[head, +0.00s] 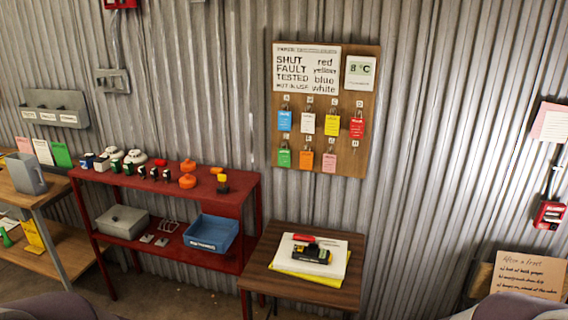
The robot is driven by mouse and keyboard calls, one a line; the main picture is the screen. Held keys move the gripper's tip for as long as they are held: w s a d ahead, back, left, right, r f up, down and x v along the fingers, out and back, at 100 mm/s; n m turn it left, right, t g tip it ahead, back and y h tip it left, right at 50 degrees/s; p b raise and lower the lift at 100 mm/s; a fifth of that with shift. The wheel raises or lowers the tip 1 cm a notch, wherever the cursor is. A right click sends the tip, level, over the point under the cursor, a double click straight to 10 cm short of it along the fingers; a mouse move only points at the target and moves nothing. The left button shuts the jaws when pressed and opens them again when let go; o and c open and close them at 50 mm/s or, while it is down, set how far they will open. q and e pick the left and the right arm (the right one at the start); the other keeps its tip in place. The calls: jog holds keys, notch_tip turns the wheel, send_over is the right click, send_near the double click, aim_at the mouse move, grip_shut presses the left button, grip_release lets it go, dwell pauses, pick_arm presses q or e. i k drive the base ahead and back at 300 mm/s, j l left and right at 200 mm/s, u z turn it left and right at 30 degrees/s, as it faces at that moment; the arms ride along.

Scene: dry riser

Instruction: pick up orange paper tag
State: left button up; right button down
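The orange paper tag (307,160) hangs in the lower row of a wooden board (360,100) on the corrugated wall. It is between a green tag (284,158) on its left and a pink tag (329,162) on its right. Blue, white, yellow and red tags hang in the row above. Neither of my grippers is in view; only dark rounded shapes, possibly parts of my arms, show at the bottom corners.
A small wooden table (345,290) with papers and a red-and-black device (312,250) stands below the board. A red shelf (240,197) with small parts and a blue bin (211,233) is to its left. A cardboard sign (528,276) is at lower right.

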aim_at(306, 157)
jog(key=i+j+u, duration=0.65)
jog(key=i+j, duration=0.15)
jog(key=i+j+u, duration=0.3)
jog(key=i, duration=0.2)
jog(key=l, duration=0.1)
